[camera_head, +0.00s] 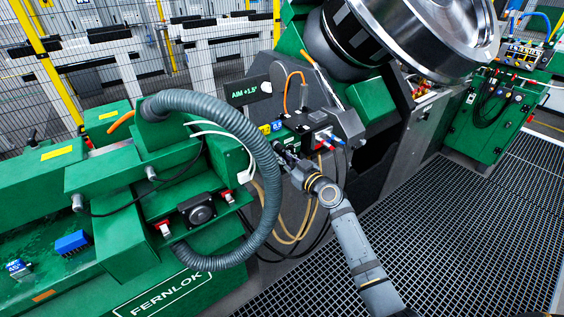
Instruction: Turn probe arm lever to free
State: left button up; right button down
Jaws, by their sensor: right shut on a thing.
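My right gripper (284,156) reaches in from the lower right to the front of a green and black probe unit (292,136) at the middle of the view. Its fingers are closed on a small part there, which I take to be the probe arm lever. The fingers and wrist hide most of that part, so its angle cannot be read. A yellow tag and a blue tag (277,125) sit on the unit just above the fingers. A small block with red and blue fittings (323,137) is to the right. My left gripper is out of view.
A thick grey corrugated hose (262,150) arches close to the left of my gripper. Tan and black cables hang below it. A large steel rail wheel (440,35) stands at upper right. The green FERNLOK machine (110,240) fills the left. Open grating floor (450,230) lies at right.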

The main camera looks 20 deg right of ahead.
aim_at(282, 140)
pick_arm(q)
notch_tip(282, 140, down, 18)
jog(key=b, duration=1.7)
pick_arm(e)
jog(key=n, duration=0.4)
jog(key=d+r+n+b, duration=0.1)
jog(key=n, duration=0.4)
jog(key=w+d+r+n, duration=0.1)
jog(key=n, duration=0.3)
jog(key=shift+d+b, duration=0.2)
jog(key=shift+b, duration=0.1)
jog(key=shift+r+n+b, duration=0.3)
jog(key=shift+n+b, duration=0.1)
jog(key=shift+n, duration=0.8)
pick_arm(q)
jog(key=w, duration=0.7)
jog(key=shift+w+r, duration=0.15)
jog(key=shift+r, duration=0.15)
pick_arm(e)
jog(key=shift+d+r+n, duration=0.1)
jog(key=shift+r+n, duration=0.15)
jog(key=shift+n, duration=0.45)
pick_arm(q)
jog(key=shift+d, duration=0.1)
